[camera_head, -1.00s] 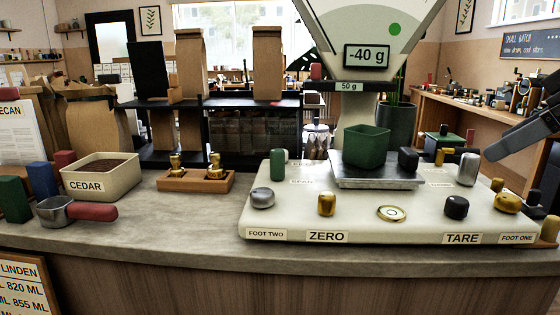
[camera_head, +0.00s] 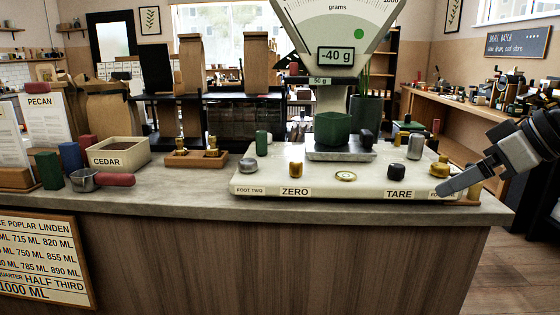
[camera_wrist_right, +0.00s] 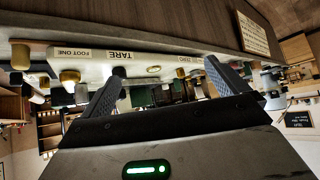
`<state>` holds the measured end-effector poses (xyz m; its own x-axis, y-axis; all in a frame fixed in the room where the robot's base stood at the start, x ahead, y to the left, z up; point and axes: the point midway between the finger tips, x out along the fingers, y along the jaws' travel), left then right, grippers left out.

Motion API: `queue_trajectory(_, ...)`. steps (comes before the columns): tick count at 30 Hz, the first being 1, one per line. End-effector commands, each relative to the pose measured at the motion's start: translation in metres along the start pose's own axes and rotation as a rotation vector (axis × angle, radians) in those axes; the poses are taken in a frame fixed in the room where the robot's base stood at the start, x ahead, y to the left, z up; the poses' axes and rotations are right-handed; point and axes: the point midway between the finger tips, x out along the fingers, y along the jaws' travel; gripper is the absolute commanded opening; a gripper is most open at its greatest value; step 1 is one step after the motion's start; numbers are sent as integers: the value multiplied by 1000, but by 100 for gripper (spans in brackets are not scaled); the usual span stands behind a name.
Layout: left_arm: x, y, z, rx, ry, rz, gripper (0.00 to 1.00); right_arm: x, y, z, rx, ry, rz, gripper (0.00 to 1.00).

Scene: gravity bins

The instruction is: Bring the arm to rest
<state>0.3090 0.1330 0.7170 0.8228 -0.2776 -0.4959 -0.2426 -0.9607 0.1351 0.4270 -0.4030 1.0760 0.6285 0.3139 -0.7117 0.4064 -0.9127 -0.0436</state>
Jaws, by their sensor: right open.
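My right gripper (camera_head: 450,186) comes in from the right in the head view, in front of the scale's right end near the FOOT ONE label. Its two fingers show apart and empty in the right wrist view (camera_wrist_right: 160,82). The white scale base (camera_head: 268,188) stands on the counter with ZERO and TARE labels. My left gripper is not in view.
The grey counter (camera_head: 180,200) ends at a right front edge below my right arm. On its left stand a CEDAR bin (camera_head: 120,161), a scoop with a red handle (camera_head: 115,180) and a wooden block with brass weights (camera_head: 197,160). Open floor (camera_head: 500,250) lies at the right.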

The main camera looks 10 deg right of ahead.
Motion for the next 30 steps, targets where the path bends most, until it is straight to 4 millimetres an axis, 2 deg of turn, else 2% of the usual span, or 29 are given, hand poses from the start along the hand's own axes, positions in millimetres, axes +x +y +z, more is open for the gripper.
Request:
queue_trajectory(7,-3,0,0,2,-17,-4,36,92,1,40,62,-14,6,99)
queue_trajectory(11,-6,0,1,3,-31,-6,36,159,-17,85,99,-16,13,99)
queue_trajectory(12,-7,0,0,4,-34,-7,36,181,-28,103,110,-13,15,99)
queue_trajectory(14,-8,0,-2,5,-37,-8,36,211,-49,132,122,-4,21,99)
queue_trajectory(15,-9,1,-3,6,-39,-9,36,227,-66,152,129,4,24,99)
queue_trajectory(17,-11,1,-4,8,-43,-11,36,247,-96,180,138,21,30,99)
queue_trajectory(18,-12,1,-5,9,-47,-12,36,257,-119,197,143,36,32,99)
queue_trajectory(21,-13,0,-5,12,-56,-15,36,268,-177,231,155,87,44,99)
queue_trajectory(24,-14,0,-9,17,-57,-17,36,264,-227,249,166,141,61,99)
queue_trajectory(27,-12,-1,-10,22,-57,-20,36,257,-259,254,168,185,79,99)
queue_trajectory(30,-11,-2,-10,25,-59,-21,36,252,-274,255,166,210,91,99)
